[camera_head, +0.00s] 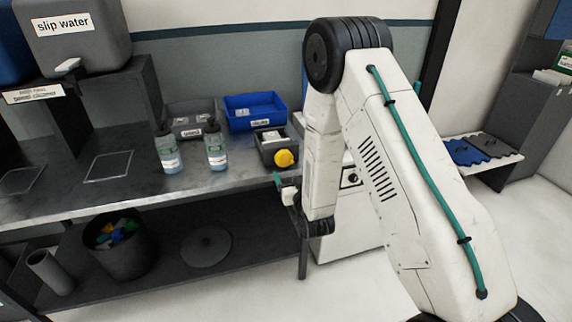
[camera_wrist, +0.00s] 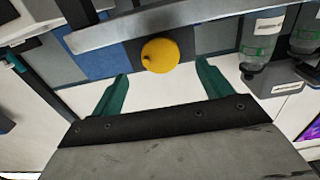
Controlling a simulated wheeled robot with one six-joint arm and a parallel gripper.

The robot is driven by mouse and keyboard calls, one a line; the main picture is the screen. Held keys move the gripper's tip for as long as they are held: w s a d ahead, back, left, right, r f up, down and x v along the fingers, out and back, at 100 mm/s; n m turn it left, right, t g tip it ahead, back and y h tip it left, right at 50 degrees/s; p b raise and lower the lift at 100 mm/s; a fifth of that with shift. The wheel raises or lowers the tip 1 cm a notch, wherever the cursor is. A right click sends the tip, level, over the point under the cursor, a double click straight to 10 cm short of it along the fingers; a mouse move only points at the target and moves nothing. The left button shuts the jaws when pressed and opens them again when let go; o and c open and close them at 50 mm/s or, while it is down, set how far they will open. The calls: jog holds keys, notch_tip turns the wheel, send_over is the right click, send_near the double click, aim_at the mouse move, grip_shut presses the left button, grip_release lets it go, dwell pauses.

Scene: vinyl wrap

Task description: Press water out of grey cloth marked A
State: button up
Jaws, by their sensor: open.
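No cloth with a readable A shows. In the head view a dark grey wavy-edged sheet (camera_head: 492,144) lies beside a blue one (camera_head: 465,152) on a pale shelf at the right; whether either is the task's cloth, I cannot tell. My gripper (camera_wrist: 162,68) shows in the wrist view with its two teal fingers spread wide and nothing between them. In the head view it is partly hidden at the bench's front edge (camera_head: 277,177), left of my arm and well away from the sheets. A yellow round thing (camera_wrist: 160,55) appears beyond the fingertips.
Two clear bottles (camera_head: 216,148) stand on the bench near a blue bin (camera_head: 254,111), a grey bin (camera_head: 190,119) and a small dark tray (camera_head: 268,148) with the yellow thing. A slip water tank (camera_head: 75,45) sits left. The bench's front middle is clear.

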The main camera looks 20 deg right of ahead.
aim_at(285, 161)
jog(key=w, duration=0.6)
jog(key=shift+w, duration=0.25)
jog(key=c, duration=1)
